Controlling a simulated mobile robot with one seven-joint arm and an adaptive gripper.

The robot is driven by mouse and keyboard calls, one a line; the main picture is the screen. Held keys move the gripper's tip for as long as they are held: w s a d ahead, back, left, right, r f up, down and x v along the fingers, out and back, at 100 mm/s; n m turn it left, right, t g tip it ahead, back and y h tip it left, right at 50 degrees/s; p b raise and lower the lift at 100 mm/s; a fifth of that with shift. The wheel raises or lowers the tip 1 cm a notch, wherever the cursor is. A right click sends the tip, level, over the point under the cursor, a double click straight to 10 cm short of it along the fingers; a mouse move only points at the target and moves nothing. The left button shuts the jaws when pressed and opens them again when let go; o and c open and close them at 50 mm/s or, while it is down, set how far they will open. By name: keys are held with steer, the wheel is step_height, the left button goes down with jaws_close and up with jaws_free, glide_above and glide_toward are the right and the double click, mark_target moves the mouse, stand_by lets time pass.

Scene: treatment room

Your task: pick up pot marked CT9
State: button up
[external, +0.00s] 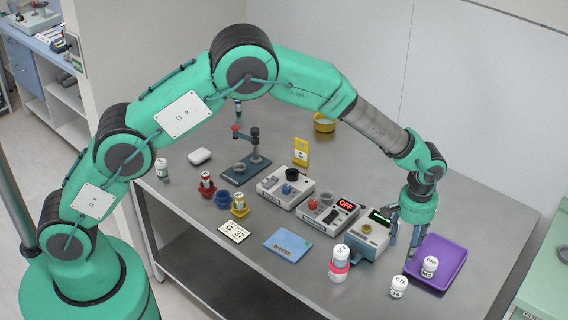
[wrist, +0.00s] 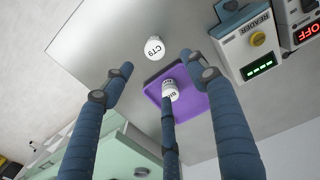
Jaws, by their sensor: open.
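The white pot marked CT9 (external: 398,288) stands upright on the bare table, in front of the purple tray, in the external view. In the wrist view the CT9 pot (wrist: 154,49) shows its marked lid, apart from the fingers. My gripper (external: 403,243) points down, open and empty, above the table between the reader box and the tray. In the wrist view my gripper (wrist: 160,78) has spread blue fingers, with the CT9 pot beyond their tips. One finger partly covers a second white pot (wrist: 169,90) on the tray.
The purple tray (external: 452,258) carries the second pot. The reader box (external: 370,238) stands just left of my gripper. A blue packet (external: 288,244) lies farther left. The table's front right is mostly clear.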

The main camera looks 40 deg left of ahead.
mark_target(401, 280)
steer(key=shift+s+d+f, duration=0.2)
steer(key=shift+d+f, duration=0.4)
steer(key=shift+f, duration=0.2)
steer(key=shift+f, duration=4.25)
steer(key=shift+a+f, duration=0.1)
steer(key=shift+f, duration=2.55)
steer(key=c, duration=1.3)
